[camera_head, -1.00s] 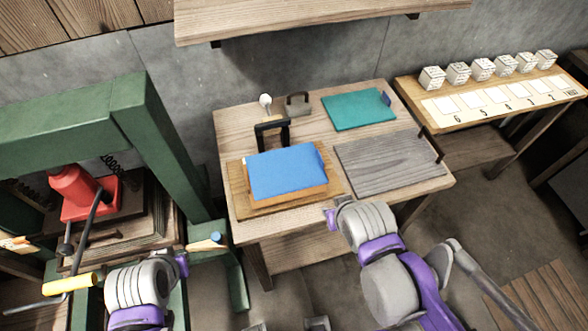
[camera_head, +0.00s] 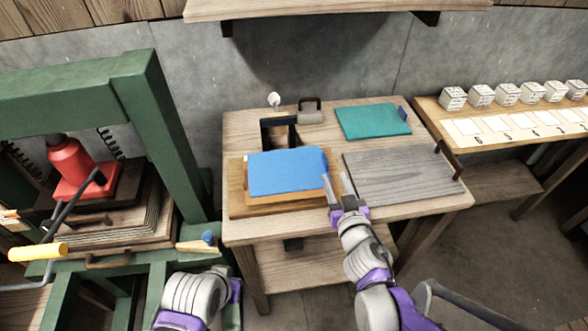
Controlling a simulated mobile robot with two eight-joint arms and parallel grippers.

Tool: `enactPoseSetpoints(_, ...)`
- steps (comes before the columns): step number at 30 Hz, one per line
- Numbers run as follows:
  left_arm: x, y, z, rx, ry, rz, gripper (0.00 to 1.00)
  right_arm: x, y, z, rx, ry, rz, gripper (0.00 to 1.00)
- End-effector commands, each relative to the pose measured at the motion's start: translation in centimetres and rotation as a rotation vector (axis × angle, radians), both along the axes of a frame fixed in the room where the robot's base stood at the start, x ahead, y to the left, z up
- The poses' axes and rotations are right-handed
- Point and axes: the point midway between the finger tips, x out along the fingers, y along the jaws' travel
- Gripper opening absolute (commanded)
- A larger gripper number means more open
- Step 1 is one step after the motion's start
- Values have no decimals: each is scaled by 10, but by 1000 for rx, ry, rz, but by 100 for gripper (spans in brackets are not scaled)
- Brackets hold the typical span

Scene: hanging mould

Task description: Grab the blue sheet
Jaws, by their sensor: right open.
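The blue sheet (camera_head: 287,172) lies on top of a wooden block on a wooden board (camera_head: 237,188), at the left front of the wooden table. My right gripper (camera_head: 335,182) is open, with its fingers pointing up in the picture, just right of the blue sheet's right edge. I see nothing between its fingers. I cannot tell whether a finger touches the block. My left arm shows at the bottom left, but its fingers are not clearly visible.
A black frame (camera_head: 278,121) stands behind the blue sheet. A teal sheet (camera_head: 372,121) lies at the table's back right. A grey board with a handle (camera_head: 400,178) lies at the front right. A green press (camera_head: 165,140) with a red jack (camera_head: 72,164) stands left.

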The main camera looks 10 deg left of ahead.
Motion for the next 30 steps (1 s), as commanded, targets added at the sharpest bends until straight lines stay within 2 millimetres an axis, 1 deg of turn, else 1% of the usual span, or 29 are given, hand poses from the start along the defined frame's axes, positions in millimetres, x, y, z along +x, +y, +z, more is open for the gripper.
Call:
enactPoseSetpoints(1,0,0,2,0,-1,0,0,7,2,0,0,0,0,41)
enactPoseSetpoints(3,0,0,3,0,-1,0,0,13,4,-1,0,0,-1,41)
enactPoseSetpoints(8,0,0,5,0,-1,0,0,20,7,-3,0,1,-1,41)
enactPoseSetpoints(11,1,0,10,0,-3,0,0,26,10,-3,0,0,-1,41)
enactPoseSetpoints(17,3,0,27,0,-8,0,0,46,21,-5,0,0,-2,41)
enactPoseSetpoints(21,3,0,28,0,-9,0,0,61,25,-10,-2,1,-2,41)
enactPoseSetpoints(24,3,0,28,0,-9,0,0,66,27,-11,-1,1,-2,41)
enactPoseSetpoints(30,3,0,28,0,-9,0,0,66,27,-12,-1,1,-2,41)
